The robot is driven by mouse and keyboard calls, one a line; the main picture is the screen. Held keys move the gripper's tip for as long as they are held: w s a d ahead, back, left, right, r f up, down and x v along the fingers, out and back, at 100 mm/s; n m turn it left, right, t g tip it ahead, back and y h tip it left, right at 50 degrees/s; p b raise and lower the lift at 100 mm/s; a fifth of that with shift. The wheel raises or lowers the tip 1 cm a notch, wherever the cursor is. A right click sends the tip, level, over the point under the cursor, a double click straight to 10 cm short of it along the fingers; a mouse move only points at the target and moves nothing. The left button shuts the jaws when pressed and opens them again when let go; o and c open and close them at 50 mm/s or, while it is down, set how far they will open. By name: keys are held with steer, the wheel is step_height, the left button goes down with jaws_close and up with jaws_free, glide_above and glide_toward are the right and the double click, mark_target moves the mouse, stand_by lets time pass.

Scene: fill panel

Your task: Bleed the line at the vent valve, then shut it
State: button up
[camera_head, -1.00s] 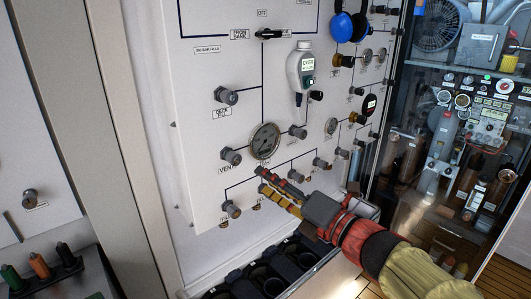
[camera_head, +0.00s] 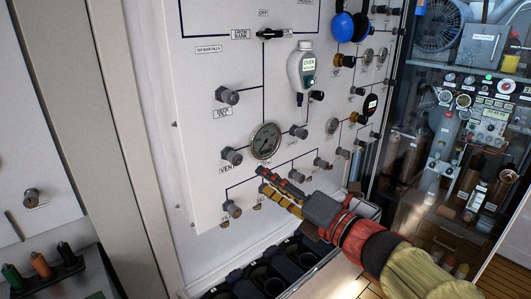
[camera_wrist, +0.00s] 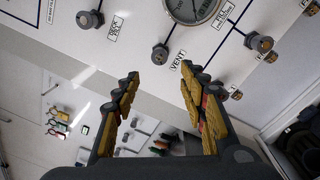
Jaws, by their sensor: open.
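The vent valve (camera_head: 233,156) is a small dark grey knob on the white fill panel (camera_head: 200,100), above the label VENT and left of a round gauge (camera_head: 266,141). In the wrist view the vent valve (camera_wrist: 160,53) stands ahead of my gripper (camera_wrist: 158,82), above the gap between the fingertips and apart from them. My gripper (camera_head: 260,180) has yellow and dark fingers, open and empty. In the head view it is below and right of the vent valve, in front of the panel's lower part.
Other knobs sit close by, including the deck fill knob (camera_head: 228,96) above and a lower knob (camera_head: 232,208). A handheld meter (camera_head: 301,68) hangs on the panel at upper right. Black holders (camera_head: 270,268) stand below the panel.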

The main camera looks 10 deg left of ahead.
mark_target(237, 158)
steer(key=a+r+n+g+h+p, duration=0.25)
steer(key=a+r+n+p, duration=0.4)
steer(key=p, duration=0.45)
steer(key=shift+w+a+f+n+h+b, duration=0.45)
steer(key=shift+w+f+n, duration=0.4)
steer(key=shift+w, duration=0.4)
steer(key=shift+w+a+f+n+h+b, duration=0.1)
steer(key=shift+w+a+f+n+b, duration=0.1)
steer(key=shift+w+a+f+n, duration=0.6)
steer(key=shift+w+a+f+n+h+b, duration=0.3)
steer(key=shift+w+f+n, duration=0.55)
steer(key=shift+w, duration=0.85)
steer(key=shift+c, duration=0.2)
jaws_close()
